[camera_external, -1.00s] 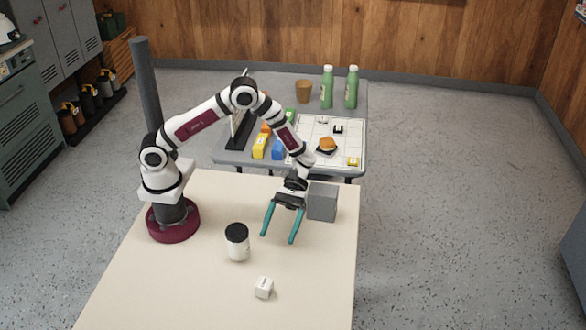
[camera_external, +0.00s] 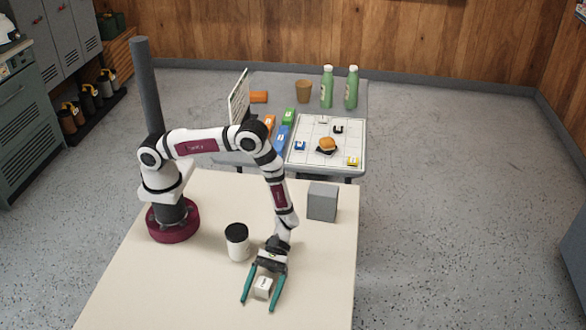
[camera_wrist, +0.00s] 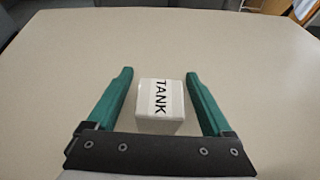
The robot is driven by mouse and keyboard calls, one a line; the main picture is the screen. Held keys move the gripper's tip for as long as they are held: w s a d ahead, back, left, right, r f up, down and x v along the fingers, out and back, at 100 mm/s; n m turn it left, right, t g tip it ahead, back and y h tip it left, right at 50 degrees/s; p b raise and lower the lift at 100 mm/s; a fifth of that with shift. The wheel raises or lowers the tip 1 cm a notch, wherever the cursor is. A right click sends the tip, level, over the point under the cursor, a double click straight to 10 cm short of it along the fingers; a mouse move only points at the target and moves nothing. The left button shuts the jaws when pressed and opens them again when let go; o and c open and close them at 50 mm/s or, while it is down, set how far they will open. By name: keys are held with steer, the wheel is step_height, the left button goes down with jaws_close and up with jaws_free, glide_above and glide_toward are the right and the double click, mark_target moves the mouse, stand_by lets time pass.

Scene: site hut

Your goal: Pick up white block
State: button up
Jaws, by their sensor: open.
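The white block (camera_external: 263,287) sits on the cream table near its front. In the wrist view the white block (camera_wrist: 160,100) shows a label reading "TANK" on its top. My gripper (camera_external: 260,305) is open, with its teal fingers on either side of the block. Whether the fingers are at the block's height is hard to tell.
A grey cube (camera_external: 322,202) stands behind, near the table's right edge. The table (camera_external: 150,285) is clear at left. A second table behind holds bottles and small items.

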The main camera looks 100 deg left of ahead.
jaws_close()
stand_by(0.4)
steer(key=shift+r, duration=0.1)
